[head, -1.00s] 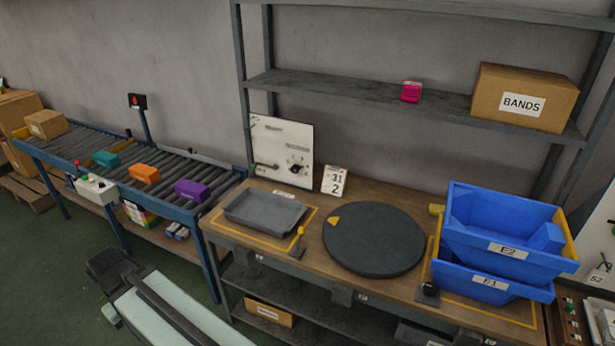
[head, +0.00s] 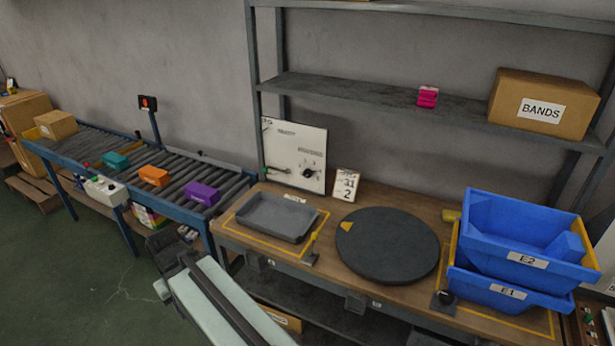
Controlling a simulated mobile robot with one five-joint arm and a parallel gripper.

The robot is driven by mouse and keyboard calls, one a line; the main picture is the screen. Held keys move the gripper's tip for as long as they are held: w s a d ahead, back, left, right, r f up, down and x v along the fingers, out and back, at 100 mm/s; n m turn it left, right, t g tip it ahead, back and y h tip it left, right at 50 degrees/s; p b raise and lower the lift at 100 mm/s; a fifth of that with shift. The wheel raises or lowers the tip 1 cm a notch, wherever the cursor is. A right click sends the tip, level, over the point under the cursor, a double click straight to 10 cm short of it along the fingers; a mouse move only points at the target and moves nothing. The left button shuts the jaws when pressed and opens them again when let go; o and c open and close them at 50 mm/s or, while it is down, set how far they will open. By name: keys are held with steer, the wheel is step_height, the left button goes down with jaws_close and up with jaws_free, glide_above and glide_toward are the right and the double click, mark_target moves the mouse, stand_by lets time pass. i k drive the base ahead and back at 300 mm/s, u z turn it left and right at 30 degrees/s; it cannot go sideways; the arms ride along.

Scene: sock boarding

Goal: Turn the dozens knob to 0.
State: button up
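The dozens knob appears to be the round black knob (head: 307,173) on the right of the white panel (head: 293,150), which stands upright at the back left of the workbench. Small labels on the panel and the knob's setting are too small to read. A lever-like part (head: 277,170) sits at the panel's lower left. My arm reaches up from the bottom of the picture, and its dark end (head: 168,247) is in front of the conveyor, well short of the panel. I cannot make out the fingers or anything held.
A grey tray (head: 275,217) lies in front of the panel. A number card (head: 346,184), a dark turntable (head: 387,245) and stacked blue bins (head: 515,245) stand to its right. A small yellow-topped post (head: 312,246) rises at the bench's front edge. The conveyor (head: 100,152) runs left.

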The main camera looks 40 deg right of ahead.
mark_target(306, 173)
steer(key=z, duration=0.05)
steer(key=i, duration=1)
steer(key=u, duration=0.05)
